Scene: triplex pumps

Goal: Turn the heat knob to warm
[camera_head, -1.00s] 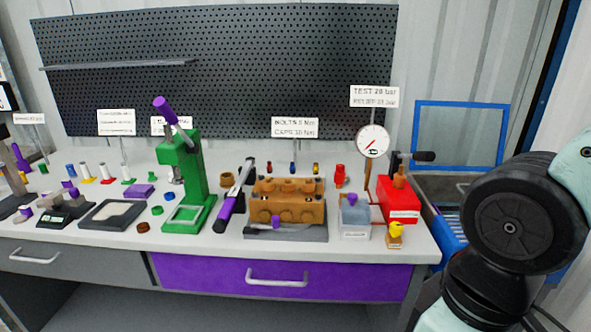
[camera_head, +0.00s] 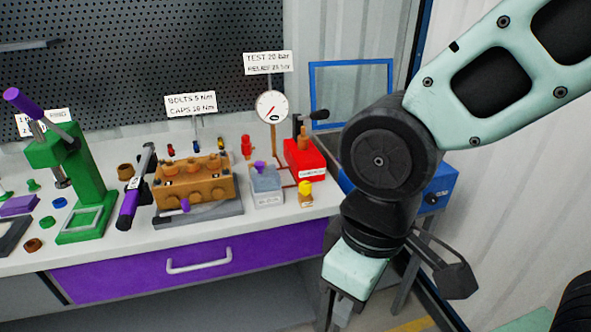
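A small dark round knob (camera_head: 432,199) shows on the front of a blue box-shaped unit (camera_head: 440,184) at the right, just beyond my arm. I take it for the heat knob; its markings and setting are too small to read. My gripper (camera_head: 335,305) hangs low in the picture, below and left of the knob and apart from it. Its end is dark and partly cut by the lower edge, so its opening is unclear.
The grey bench (camera_head: 285,215) with a purple drawer (camera_head: 190,262) fills the left. A red test pump (camera_head: 305,160), a gauge (camera_head: 272,107) and a bronze pump block (camera_head: 195,183) stand on it. A blue-framed lid (camera_head: 313,90) stands up behind my arm. The wall is at the right.

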